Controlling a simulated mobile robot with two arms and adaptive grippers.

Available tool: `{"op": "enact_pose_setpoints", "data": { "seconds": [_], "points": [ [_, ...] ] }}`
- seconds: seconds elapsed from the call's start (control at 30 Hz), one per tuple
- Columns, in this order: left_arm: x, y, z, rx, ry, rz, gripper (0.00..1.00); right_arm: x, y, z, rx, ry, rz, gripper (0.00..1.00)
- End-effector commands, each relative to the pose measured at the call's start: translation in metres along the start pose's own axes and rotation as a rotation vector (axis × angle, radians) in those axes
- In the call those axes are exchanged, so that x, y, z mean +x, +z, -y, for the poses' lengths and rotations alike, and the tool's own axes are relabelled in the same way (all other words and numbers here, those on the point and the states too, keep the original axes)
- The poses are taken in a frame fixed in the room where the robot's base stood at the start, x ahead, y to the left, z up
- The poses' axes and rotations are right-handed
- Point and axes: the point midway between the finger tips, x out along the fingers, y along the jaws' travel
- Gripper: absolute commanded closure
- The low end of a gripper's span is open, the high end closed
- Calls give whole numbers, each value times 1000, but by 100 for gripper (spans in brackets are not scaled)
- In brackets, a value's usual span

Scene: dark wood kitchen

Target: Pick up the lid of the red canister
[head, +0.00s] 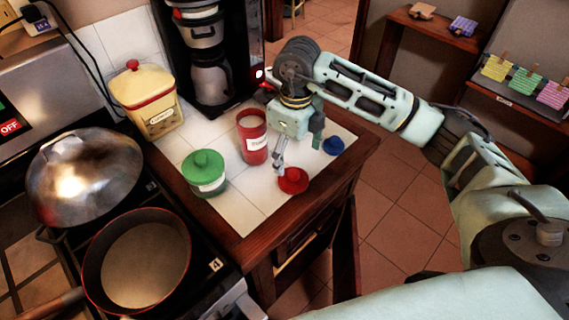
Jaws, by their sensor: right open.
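The red canister (253,143) stands upright and uncovered on the white tiled counter (243,213). A red lid with a small knob (293,181) lies on the tiles to the right of and nearer than the canister, close to the counter's wooden edge. My right gripper (297,153) points down just right of the red canister, with its fingers apart and empty. One finger comes down right above the lid's far side in the picture; I cannot tell whether it touches. My left gripper is out of view.
A green lidded canister (205,178) stands left of the red one. A blue lid (333,146) lies right of my gripper. A cream canister (148,103) and a coffee maker (207,60) stand behind. A pan (137,262) and domed wok (85,175) occupy the stove.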

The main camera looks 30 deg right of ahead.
Motion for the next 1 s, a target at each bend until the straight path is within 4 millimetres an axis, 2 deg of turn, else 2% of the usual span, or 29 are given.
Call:
{"op": "enact_pose_setpoints", "data": {
  "seconds": [0.07,0.13,0.3,0.4,0.5,0.6,0.7,0.8,0.87,1.0],
  "points": [
    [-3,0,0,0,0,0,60,7,-2,1,2,-5,-9,18],
    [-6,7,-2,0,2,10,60,15,-2,0,1,-2,-10,18],
    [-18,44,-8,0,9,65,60,33,-2,-2,0,0,-8,18],
    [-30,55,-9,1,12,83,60,48,-3,-5,0,1,-10,18],
    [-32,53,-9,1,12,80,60,64,-2,-5,1,0,-7,18],
    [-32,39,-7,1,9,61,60,72,-2,-6,0,1,-4,18],
    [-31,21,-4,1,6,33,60,76,-1,-5,0,-1,-1,18],
    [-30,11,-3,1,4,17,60,76,-1,-5,0,-1,-1,18],
    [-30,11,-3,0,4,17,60,76,-1,-5,0,-1,-1,19],
    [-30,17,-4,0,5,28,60,76,-1,-5,0,0,-1,31]
  ]
}}
